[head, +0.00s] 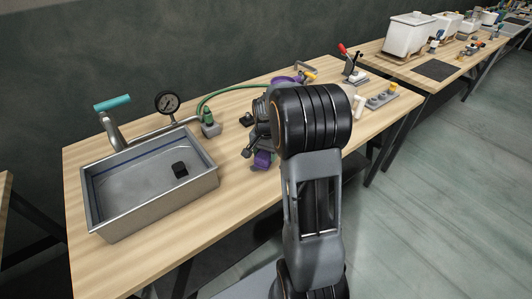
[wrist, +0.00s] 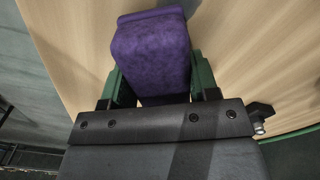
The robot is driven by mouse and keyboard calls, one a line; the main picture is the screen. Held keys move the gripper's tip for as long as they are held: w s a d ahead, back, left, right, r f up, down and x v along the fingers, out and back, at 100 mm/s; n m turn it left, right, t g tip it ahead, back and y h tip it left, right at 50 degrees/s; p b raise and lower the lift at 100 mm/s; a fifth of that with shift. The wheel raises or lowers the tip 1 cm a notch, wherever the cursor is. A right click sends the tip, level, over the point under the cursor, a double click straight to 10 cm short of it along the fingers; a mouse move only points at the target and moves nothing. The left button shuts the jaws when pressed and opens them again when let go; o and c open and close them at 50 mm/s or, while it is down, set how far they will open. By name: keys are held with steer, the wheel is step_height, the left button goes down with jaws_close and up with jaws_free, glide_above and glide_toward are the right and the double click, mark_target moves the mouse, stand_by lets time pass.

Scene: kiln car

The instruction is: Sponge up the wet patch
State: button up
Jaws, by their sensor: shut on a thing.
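My gripper (wrist: 160,82) is shut on a purple sponge (wrist: 150,50), a block with rounded edges held between the green-sided fingers in the wrist view. Bare wooden bench top shows behind the sponge. In the head view my arm hides most of the gripper, and a purple piece that looks like the sponge (head: 263,159) shows low at its left, over the bench. I cannot tell whether it touches the wood. I cannot make out a wet patch in either view; my arm covers part of the bench.
A pressure gauge (head: 167,103) and green hose (head: 222,91) are behind. A red-handled clamp (head: 349,65) and small fittings (head: 381,97) lie right. Bench front (head: 225,200) is clear.

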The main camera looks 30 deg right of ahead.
mark_target(255, 156)
steer(key=shift+f+b, duration=0.4)
steer(key=shift+f, duration=0.25)
stand_by(0.6)
steer(key=shift+s+a, duration=0.15)
steer(key=shift+a, duration=1)
steer(key=shift+s+a, duration=0.1)
steer(key=shift+a, duration=1.05)
steer(key=shift+a, duration=0.1)
steer(key=shift+s+a, duration=0.15)
steer(key=shift+a, duration=0.95)
steer(key=shift+s+a, duration=0.15)
steer(key=shift+a, duration=0.95)
steer(key=shift+w+d+p, duration=0.15)
steer(key=shift+d+p, duration=0.05)
steer(key=shift+d, duration=1)
steer(key=shift+w+d+p, duration=0.15)
steer(key=shift+d, duration=1)
steer(key=shift+w+d, duration=0.15)
steer(key=shift+d, duration=1)
steer(key=shift+w+d, duration=0.1)
steer(key=shift+d, duration=1)
